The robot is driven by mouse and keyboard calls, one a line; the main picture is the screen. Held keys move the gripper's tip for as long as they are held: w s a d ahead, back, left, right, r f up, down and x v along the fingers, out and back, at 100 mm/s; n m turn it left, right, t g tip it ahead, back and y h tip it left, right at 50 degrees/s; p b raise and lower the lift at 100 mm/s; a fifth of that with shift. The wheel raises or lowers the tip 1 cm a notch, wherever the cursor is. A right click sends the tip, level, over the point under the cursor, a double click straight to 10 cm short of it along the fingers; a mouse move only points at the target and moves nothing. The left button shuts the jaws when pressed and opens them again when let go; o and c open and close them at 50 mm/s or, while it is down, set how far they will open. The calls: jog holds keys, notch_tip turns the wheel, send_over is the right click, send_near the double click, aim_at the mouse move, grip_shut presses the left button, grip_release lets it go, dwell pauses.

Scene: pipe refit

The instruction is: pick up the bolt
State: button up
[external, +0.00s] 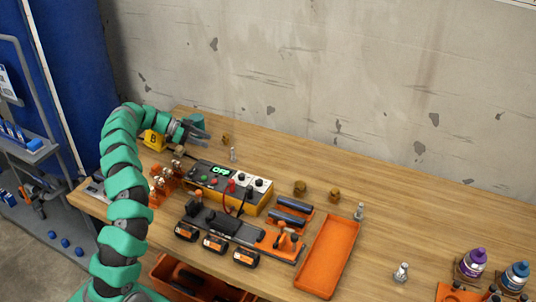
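Several small silver bolt-like pieces stand on the wooden workbench (440,225). One silver piece (233,155) stands upright behind the control box, a little right of and below my gripper in the picture. Another silver piece (360,211) stands by the far right corner of the orange tray. A third silver piece (401,272) stands near the front, right of the tray. I cannot tell which one the task means. My gripper (203,136) is above the back left of the bench, apart from all three. Its fingers are too small to tell their opening.
A control box (250,189) with a green display and a black and orange fixture (235,229) fill the bench middle. An empty orange tray (328,257) lies right of them. Brass fittings (300,187) stand behind. Bottles (472,263) stand at right. The back right bench is clear.

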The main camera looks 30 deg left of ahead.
aim_at(233, 150)
jog(key=b+x, duration=0.1)
jog(key=x, duration=1.1)
jog(key=shift+d+f, duration=0.1)
jog(key=shift+d, duration=0.1)
grip_shut()
